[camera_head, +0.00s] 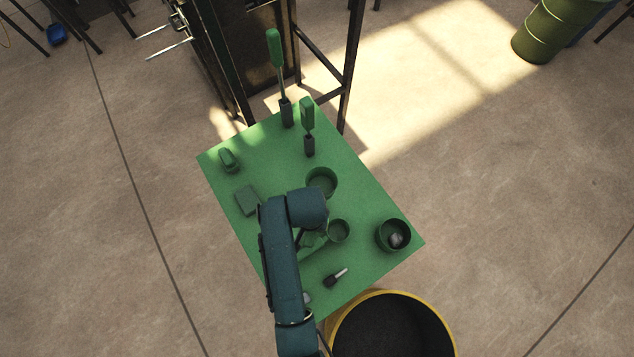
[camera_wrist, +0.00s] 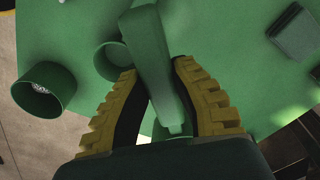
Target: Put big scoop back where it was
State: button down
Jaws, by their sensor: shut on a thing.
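My gripper (camera_wrist: 160,105) has yellow ridged fingers and is shut on a long green handle (camera_wrist: 150,50). The handle runs between the fingers from the top of the wrist view down to the palm. I take it for the big scoop; its working end cannot be made out. In the head view my own arm covers the gripper and most of the held piece above the green table (camera_head: 375,270). A round green cup (camera_head: 338,230) stands right beside it; the cup also shows left of the handle in the wrist view (camera_wrist: 108,66).
Two green-topped tools (camera_head: 275,50) (camera_head: 307,115) stand upright at the far end. A green pot (camera_head: 321,178), a pot with a pale thing inside (camera_head: 384,242), a block (camera_head: 248,200) and a small brush-like tool (camera_head: 335,278) are around. A yellow-rimmed barrel (camera_head: 447,325) stands beyond the near edge.

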notch_tip(320, 180, down, 7)
jog(key=shift+w+f+b, duration=0.1)
jog(key=shift+b, duration=0.35)
